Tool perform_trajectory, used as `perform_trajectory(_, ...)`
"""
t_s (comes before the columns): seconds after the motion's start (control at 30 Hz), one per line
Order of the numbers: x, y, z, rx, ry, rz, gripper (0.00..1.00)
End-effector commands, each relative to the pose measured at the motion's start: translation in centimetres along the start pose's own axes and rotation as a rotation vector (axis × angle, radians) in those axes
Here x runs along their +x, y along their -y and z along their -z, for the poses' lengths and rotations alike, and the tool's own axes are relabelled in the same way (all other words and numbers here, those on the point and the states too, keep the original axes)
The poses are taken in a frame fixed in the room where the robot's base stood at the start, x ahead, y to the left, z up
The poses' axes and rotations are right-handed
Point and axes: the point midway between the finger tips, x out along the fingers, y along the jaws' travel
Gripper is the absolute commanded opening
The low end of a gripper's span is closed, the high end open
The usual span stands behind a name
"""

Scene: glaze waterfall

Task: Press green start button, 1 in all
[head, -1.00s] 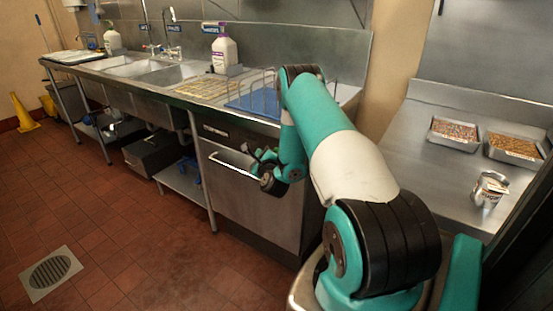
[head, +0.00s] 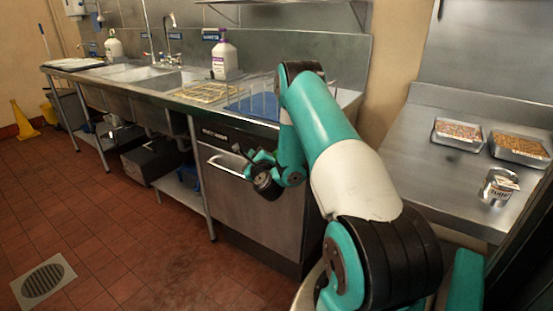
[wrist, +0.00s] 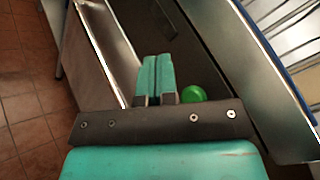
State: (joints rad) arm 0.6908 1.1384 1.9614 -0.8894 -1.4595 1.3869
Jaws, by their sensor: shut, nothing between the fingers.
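The green start button (wrist: 193,94) shows in the wrist view as a round green knob on the dark panel of the dishwasher, just right of my fingertips. My gripper (wrist: 157,62) is shut and empty, its two teal fingers side by side. I cannot tell from this view whether the fingers touch the panel. In the head view my gripper (head: 243,152) is in front of the upper front of the steel dishwasher (head: 262,213). The button is not visible in the head view.
A bar handle (head: 228,167) crosses the dishwasher front near my gripper. The counter above holds a blue rack (head: 256,106), a yellowish rack (head: 203,94) and a white jug (head: 224,57).

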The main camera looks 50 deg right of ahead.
Motion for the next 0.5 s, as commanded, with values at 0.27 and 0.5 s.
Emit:
perform_trajectory(0.27, -0.3, -0.1, 0.6, -0.001, -0.003, 0.007, 0.00)
perform_trajectory(0.5, -0.9, 0.8, 2.1, 0.001, -0.023, 0.023, 0.00)
